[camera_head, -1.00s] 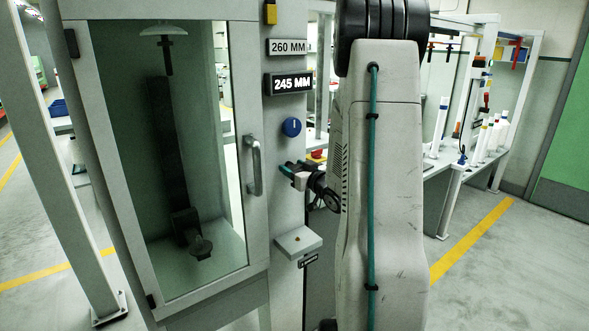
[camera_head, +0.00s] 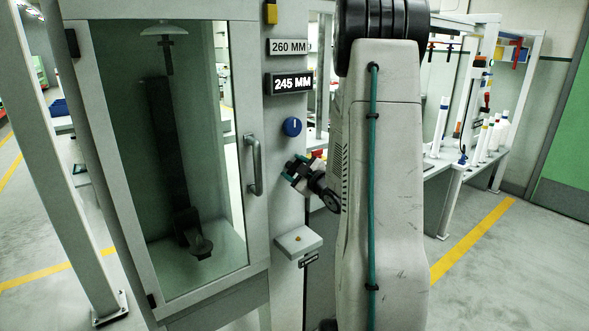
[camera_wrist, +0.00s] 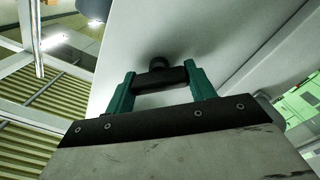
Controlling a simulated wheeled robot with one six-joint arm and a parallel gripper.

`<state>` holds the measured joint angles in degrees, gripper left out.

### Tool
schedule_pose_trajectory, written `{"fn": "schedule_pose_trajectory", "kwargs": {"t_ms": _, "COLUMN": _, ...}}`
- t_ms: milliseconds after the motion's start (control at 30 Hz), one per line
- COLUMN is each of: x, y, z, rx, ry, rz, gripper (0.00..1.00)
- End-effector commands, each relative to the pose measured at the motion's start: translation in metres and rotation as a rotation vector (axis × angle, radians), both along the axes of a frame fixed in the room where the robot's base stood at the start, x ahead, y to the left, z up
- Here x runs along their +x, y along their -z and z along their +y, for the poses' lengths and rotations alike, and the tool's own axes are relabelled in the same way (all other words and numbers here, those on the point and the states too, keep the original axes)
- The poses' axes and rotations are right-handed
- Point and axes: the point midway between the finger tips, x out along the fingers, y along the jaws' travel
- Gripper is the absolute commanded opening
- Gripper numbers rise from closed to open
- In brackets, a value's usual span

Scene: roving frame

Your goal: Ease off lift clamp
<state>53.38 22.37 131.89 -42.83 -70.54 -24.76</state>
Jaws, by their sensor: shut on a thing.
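The lift clamp appears in the wrist view as a dark crossbar handle (camera_wrist: 160,78) on a short stem, standing out from a pale panel. My gripper (camera_wrist: 161,88) has its green fingers at the two ends of the bar, shut on it. In the head view my gripper (camera_head: 295,168) is at the front post of the cabinet, below a blue knob (camera_head: 292,127); the handle itself is mostly hidden there by the fingers. Two plates on the post read "260 MM" (camera_head: 289,47) and "245 MM" (camera_head: 289,82).
A glass cabinet door (camera_head: 165,150) with a vertical handle (camera_head: 254,166) is left of my gripper. Behind the glass are a dark column and a low carriage (camera_head: 196,240). A small ledge (camera_head: 298,241) juts out below my gripper. Benches stand behind at right; floor there is clear.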

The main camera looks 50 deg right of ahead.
Motion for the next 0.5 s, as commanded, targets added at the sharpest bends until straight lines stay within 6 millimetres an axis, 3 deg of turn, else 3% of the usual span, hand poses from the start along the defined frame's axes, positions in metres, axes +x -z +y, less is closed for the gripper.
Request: {"fn": "schedule_pose_trajectory", "kwargs": {"t_ms": 500, "x": -0.0002, "y": 0.0021, "z": 0.0009, "rx": -0.467, "ry": 0.001, "rz": 0.114, "gripper": 0.32}}
